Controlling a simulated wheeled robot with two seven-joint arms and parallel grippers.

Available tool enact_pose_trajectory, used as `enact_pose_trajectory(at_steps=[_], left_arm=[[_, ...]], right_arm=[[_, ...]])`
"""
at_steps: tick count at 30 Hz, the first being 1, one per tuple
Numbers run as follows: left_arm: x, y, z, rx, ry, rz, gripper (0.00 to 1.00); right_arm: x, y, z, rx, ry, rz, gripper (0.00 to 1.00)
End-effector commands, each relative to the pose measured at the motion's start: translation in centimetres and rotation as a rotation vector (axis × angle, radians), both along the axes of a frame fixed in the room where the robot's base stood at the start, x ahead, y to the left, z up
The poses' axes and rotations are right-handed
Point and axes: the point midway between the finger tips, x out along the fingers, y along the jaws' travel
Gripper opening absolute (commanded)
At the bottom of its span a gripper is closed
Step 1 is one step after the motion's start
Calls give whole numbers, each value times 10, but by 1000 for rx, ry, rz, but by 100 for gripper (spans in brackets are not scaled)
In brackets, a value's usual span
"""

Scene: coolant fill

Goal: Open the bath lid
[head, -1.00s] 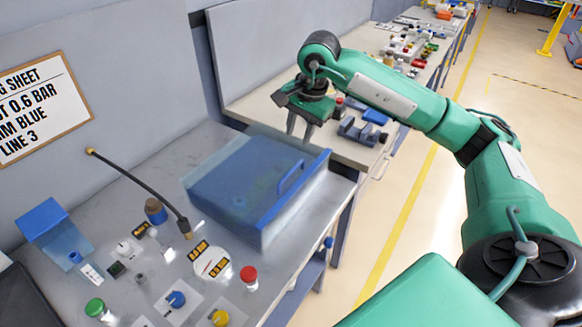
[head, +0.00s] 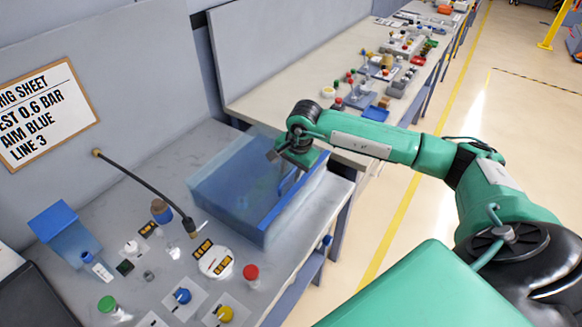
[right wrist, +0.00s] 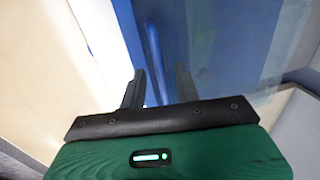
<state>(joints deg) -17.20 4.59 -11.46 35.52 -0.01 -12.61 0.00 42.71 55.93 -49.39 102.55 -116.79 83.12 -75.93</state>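The blue bath (head: 225,213) stands on the grey bench, with its lid lying flat on top as far as I can tell. A blue bar handle (head: 289,182) rises near the lid's right edge and is partly hidden by my right gripper. My right gripper (head: 282,172) points down over the handle. My left gripper is out of view.
A black hose (head: 150,187) arcs over the bench left of the bath. A gauge (head: 215,262), a red knob (head: 251,272) and several other knobs stand in front. A second bench (head: 300,95) with small parts lies behind. The floor (head: 450,250) at right is open.

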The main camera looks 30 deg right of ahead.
Motion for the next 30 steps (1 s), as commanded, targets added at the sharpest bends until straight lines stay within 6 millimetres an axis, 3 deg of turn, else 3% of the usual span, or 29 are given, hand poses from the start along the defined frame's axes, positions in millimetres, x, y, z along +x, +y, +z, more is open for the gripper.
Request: enact_pose_trajectory(at_steps=[7, 12, 13, 23, 30], left_arm=[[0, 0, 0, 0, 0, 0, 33], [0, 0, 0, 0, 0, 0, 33], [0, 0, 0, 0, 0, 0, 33], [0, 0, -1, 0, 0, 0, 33], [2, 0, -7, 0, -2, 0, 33]], right_arm=[[0, 0, -1, 0, -1, 0, 33], [0, 0, -1, 1, -1, 0, 1], [0, 0, -1, 1, -1, 0, 0], [3, 1, 4, 2, -1, 0, 0], [20, 3, 31, 3, -8, 0, 0]])
